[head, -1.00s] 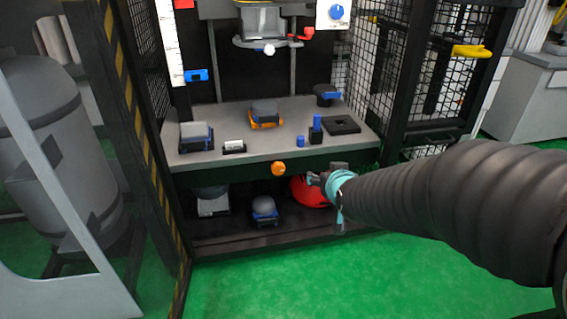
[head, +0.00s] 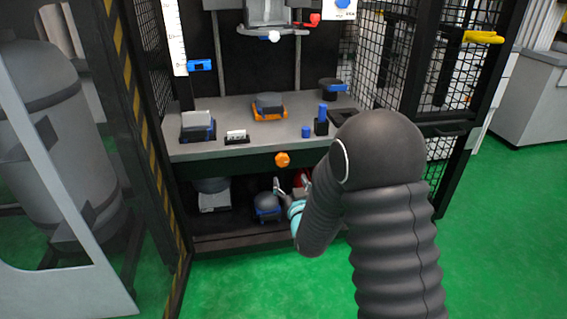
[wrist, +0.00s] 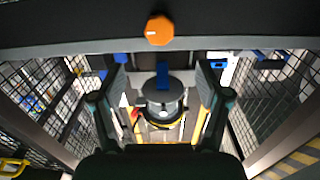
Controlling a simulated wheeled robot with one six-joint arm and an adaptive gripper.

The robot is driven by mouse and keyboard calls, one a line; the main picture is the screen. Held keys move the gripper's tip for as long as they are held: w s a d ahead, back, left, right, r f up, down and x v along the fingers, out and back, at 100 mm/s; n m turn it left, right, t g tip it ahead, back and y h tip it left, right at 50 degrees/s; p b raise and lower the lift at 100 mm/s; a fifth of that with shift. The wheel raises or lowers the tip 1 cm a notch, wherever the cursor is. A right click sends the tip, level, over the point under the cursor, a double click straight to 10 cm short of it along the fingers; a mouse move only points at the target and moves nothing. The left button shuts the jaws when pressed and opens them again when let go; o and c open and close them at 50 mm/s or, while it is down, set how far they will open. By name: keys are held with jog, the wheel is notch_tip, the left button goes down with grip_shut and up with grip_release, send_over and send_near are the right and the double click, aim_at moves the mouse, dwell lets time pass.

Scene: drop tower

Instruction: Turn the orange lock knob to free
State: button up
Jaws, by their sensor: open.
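The orange lock knob (head: 282,159) sits on the dark front edge of the tower's bench in the head view. In the wrist view the knob (wrist: 159,30) is at the top centre, with a small pale mark on its face. My gripper (head: 293,184) is below the knob and apart from it, in front of the lower shelf. In the wrist view the fingers of my gripper (wrist: 160,85) are spread wide, with nothing held between them. The knob lies beyond the fingertips, above the gap.
The grey bench top (head: 200,150) carries several blocks and fixtures, including an orange-based one (head: 269,107). Mesh side panels (head: 399,65) flank the tower. The lower shelf holds a round-topped blue item (head: 267,204) near my gripper. Green floor (head: 240,285) in front is clear.

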aim_at(283, 161)
jog(key=x, duration=1.1)
jog(key=shift+w, duration=0.25)
jog(key=shift+c, duration=0.2)
jog(key=c, duration=1.1)
